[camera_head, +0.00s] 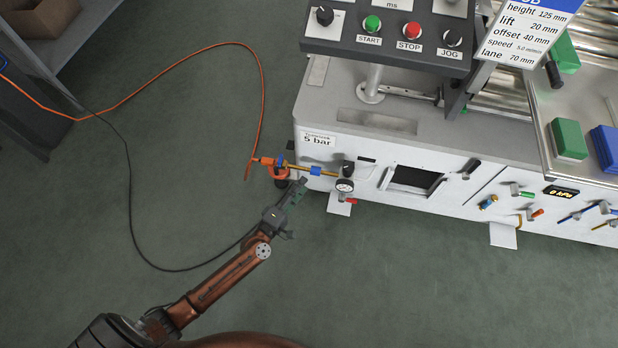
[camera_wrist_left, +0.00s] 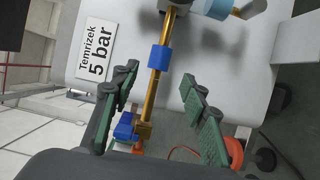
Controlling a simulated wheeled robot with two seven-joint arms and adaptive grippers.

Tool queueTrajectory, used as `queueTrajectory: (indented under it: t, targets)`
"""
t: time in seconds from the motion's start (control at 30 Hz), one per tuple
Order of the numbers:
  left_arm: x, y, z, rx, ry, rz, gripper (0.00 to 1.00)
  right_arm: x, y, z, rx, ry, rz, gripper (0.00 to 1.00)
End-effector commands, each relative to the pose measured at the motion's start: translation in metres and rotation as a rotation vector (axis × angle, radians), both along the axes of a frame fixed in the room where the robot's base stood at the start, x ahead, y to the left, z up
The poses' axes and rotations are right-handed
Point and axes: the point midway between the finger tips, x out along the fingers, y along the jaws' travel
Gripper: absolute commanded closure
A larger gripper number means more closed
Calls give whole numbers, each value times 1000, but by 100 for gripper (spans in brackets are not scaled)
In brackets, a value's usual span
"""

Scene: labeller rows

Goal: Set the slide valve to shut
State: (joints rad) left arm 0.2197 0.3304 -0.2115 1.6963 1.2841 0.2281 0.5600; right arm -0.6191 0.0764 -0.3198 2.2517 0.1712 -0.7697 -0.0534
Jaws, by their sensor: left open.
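A brass pipe (camera_head: 328,173) runs along the left end of the white machine, between an orange hose end and a pressure gauge (camera_head: 344,185). A blue sleeve (camera_head: 316,170) sits around the pipe; it looks like the slide valve, and it also shows in the left wrist view (camera_wrist_left: 160,58). A second blue part (camera_wrist_left: 125,127) sits near the hose end of the pipe. My left gripper (camera_head: 298,203) is open and empty, below the pipe in the head view. In the left wrist view its fingers (camera_wrist_left: 160,78) stand either side of the pipe, apart from the sleeve.
A label reading 5 bar (camera_wrist_left: 97,53) is beside the pipe. An orange hose (camera_head: 262,95) loops over the floor to the coupling. A control panel (camera_head: 388,35) with buttons overhangs the machine. Floor left of the machine is mostly clear.

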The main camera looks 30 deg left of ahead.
Motion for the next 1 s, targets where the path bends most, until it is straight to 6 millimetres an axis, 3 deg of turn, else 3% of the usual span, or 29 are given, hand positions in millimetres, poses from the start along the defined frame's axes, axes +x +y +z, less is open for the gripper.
queueTrajectory:
  t: [0.1, 0.3, 1.0]
  targets:
    - [-24, 3, -1, 1, 2, 0, 59, 0, 0, 0, 0, -1, 0, 60]
    - [-46, 6, 0, 1, 0, 0, 59, 1, 0, 0, 1, -1, -1, 60]
    - [-52, 5, -1, 5, 2, -4, 59, 1, 0, 0, 1, -1, -1, 60]
